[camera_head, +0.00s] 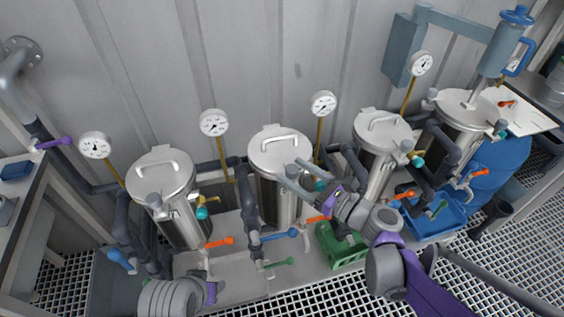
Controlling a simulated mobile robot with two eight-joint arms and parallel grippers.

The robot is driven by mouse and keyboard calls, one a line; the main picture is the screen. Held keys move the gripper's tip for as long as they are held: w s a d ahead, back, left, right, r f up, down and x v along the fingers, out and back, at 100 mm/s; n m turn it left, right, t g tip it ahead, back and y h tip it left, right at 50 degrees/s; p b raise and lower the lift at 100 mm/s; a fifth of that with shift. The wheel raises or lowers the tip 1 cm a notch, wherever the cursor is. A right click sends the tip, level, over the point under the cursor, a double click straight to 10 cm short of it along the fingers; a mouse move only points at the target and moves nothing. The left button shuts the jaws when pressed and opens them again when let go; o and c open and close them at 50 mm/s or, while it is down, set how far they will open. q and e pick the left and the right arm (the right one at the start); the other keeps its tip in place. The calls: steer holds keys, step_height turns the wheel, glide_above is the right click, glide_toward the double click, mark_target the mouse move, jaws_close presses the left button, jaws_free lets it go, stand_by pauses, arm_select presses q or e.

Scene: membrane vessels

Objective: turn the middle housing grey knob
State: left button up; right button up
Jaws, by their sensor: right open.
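The middle housing (270,200) is a shiny steel cylinder with a flat round lid and a bar handle on top. My right gripper (290,172) is in front of its upper right side, with its two fingers apart and pointing at the vessel just below the lid. I see nothing between the fingers. A grey knob on this housing cannot be made out clearly; the fingers cover part of that side. A teal knob (321,185) shows just right of the fingers. My left gripper is not in view; only part of my left arm shows at the bottom left.
Similar steel vessels stand at the left (185,222) and right (376,170). Round gauges, including one (323,104), rise on yellow stems. Dark pipes and orange, blue and green valve handles crowd the vessels' feet. A green crate (342,250) stands below my right arm.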

mark_target(287, 167)
steer(key=shift+x, duration=2.35)
steer(key=shift+c, duration=0.2)
jaws_close()
